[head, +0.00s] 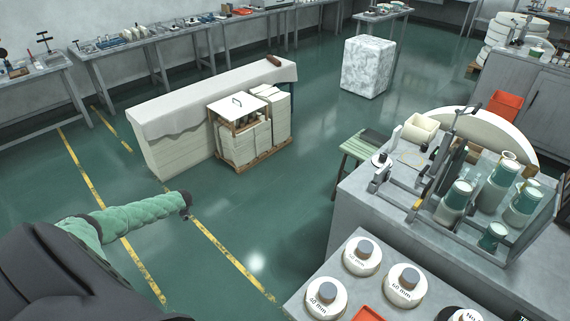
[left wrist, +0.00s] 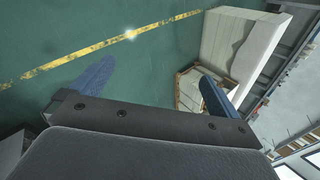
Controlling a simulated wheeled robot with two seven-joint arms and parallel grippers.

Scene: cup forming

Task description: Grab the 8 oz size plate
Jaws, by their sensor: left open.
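I cannot pick out a plate marked 8 oz in either view. Several white round pieces with grey knobs sit on the grey bench at the lower right of the head view. One reads 40 mm (head: 326,299) and another 60 mm (head: 404,287); a piece cut off by the bottom edge has a label that is not fully readable. My left arm, in a green sleeve, reaches over the floor at the left, far from that bench. In the left wrist view my left gripper (left wrist: 156,86) is open and empty above the floor. My right gripper is not in view.
A bench with a glass-walled tank (head: 478,212) of green and white cups stands at the right. A draped block (head: 190,110) and a wooden crate of white slabs (head: 240,140) stand mid-floor. The green floor between my arm and the benches is clear.

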